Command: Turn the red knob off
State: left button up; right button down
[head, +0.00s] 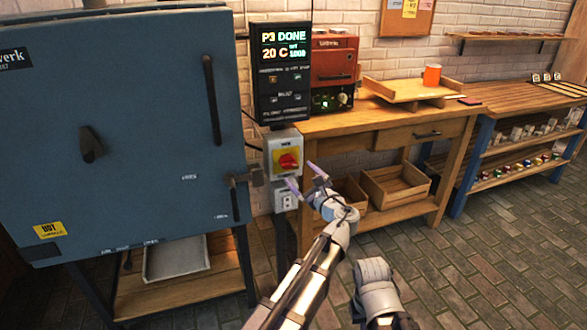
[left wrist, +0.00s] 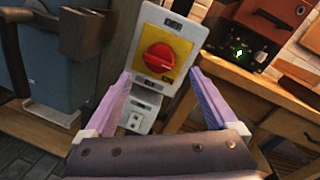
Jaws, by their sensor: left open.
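The red knob (head: 288,161) sits on a yellow plate on a grey switch box (head: 270,146), below the lit display panel. In the left wrist view the red knob (left wrist: 159,57) lies ahead of the fingers, its grip bar running close to level with a slight tilt. My left gripper (head: 303,178) is just right of and below the knob in the head view. Its purple fingers (left wrist: 157,85) are spread, with nothing between them and apart from the knob. My right arm shows at the bottom, but its fingers are not visible.
The blue kiln (head: 130,120) with a latch handle stands close on the left. The display panel (head: 283,70) reads "P3 DONE" and "20 C". A wooden workbench (head: 385,130) with an orange cup (head: 432,75) stands behind on the right. A socket box (head: 286,199) hangs below the switch.

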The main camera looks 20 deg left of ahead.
aim_at(291, 165)
pick_arm(q)
jog(key=x, duration=0.6)
jog(key=shift+w+a, duration=0.1)
jog(key=shift+a, duration=0.1)
jog(key=shift+c, duration=0.2)
jog(key=c, duration=1.3)
jog(key=shift+o, duration=0.2)
